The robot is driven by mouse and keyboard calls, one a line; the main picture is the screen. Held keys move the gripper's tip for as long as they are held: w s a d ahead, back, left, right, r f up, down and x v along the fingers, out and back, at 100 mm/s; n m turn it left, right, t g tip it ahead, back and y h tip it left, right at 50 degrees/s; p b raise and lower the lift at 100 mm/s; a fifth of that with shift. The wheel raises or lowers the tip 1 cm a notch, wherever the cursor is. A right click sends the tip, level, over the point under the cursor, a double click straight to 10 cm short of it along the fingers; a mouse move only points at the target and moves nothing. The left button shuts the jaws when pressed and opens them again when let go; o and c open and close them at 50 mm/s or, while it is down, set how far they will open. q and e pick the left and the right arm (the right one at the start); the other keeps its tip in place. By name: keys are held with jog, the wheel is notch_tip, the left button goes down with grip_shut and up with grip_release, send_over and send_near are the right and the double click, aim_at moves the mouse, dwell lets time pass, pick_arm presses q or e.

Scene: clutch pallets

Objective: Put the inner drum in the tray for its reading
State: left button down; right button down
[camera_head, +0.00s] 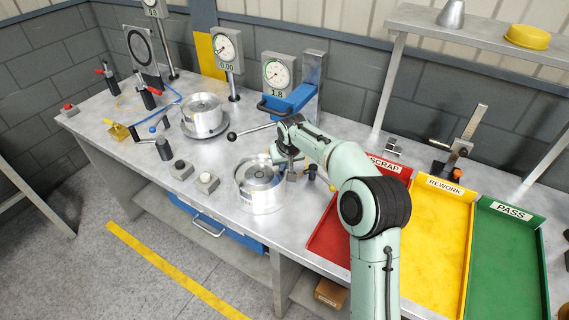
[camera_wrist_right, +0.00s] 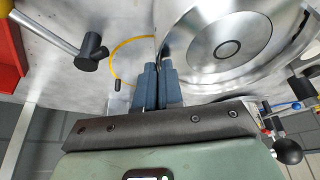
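A silver metal drum (camera_head: 262,192) is at the middle front of the bench, and its round face with a central hole fills the upper right of the wrist view (camera_wrist_right: 228,50). My right gripper (camera_head: 284,160) is at the drum's far right edge. In the wrist view its two dark fingers (camera_wrist_right: 158,80) are close together with the drum's rim between them. I cannot tell whether the drum touches the bench. The red SCRAP (camera_head: 330,240), yellow REWORK (camera_head: 437,240) and green PASS (camera_head: 507,260) trays are on the right and look empty. My left gripper is not in view.
A second silver drum (camera_head: 203,112) sits on a round base at the back left. One dial gauge (camera_head: 228,48) reads 0.00; another (camera_head: 277,72) by the blue press (camera_head: 300,97) reads 1.8. Button boxes (camera_head: 206,182) stand left of the near drum.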

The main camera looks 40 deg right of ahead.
jog(key=c, duration=1.2)
grip_release()
jog(key=v, duration=1.3)
jog(key=shift+r, duration=0.2)
